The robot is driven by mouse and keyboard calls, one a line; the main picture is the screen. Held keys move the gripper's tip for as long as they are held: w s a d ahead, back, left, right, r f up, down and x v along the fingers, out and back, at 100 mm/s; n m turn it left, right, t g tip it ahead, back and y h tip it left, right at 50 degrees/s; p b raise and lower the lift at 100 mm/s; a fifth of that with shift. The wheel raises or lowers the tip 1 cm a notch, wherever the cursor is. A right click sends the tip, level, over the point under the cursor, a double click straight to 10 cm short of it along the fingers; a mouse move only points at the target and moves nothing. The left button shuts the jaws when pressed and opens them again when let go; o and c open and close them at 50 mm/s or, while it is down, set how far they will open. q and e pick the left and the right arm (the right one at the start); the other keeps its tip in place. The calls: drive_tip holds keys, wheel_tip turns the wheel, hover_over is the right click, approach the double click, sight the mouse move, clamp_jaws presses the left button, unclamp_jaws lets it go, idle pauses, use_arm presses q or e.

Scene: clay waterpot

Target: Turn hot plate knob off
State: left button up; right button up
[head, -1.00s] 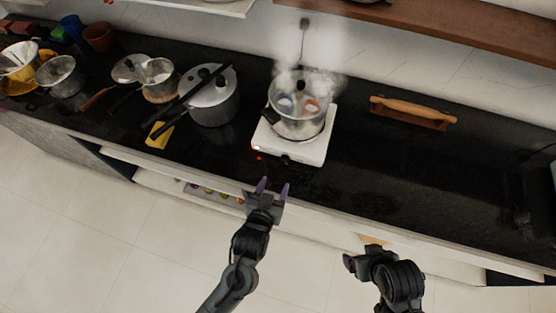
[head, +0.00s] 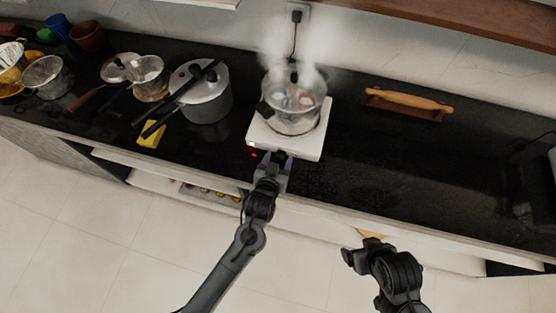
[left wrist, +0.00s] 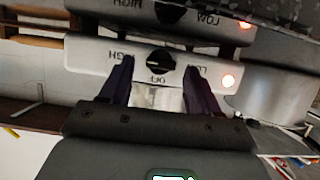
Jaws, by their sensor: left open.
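The white hot plate (head: 310,143) stands on the dark counter with a steaming glass-lidded pot (head: 292,120) on it. Its dark round knob (left wrist: 160,62) shows in the left wrist view on the front face, among upside-down HIGH, OFF and LOW marks. My right gripper (head: 362,250) hangs in front of the counter, apart from the hot plate.
A pressure cooker (head: 206,100) stands left of the hot plate, with a yellow sponge (head: 151,134) near its handles. A rolling pin (head: 408,100) lies to the right. The counter (head: 420,170) right of the hot plate is largely clear. Its glossy top mirrors the hot plate front.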

use_arm(q)
drive_tip(key=shift+c, duration=0.4)
drive_tip(key=c, duration=1)
drive_tip(key=shift+o, duration=0.2)
drive_tip(key=shift+a+n+g+h+p, duration=0.3)
drive_tip(key=shift+n+h+p, duration=0.3)
drive_tip(key=shift+n+p, duration=0.5)
drive_tip(key=shift+w+a+n+h+p, duration=0.1)
drive_tip(key=shift+n+h+p, duration=0.55)
drive_tip(key=shift+n, duration=0.25)
drive_tip(key=shift+f+n+h, duration=0.15)
drive_tip(key=shift+n+h, duration=0.1)
drive_tip(key=shift+n, duration=0.05)
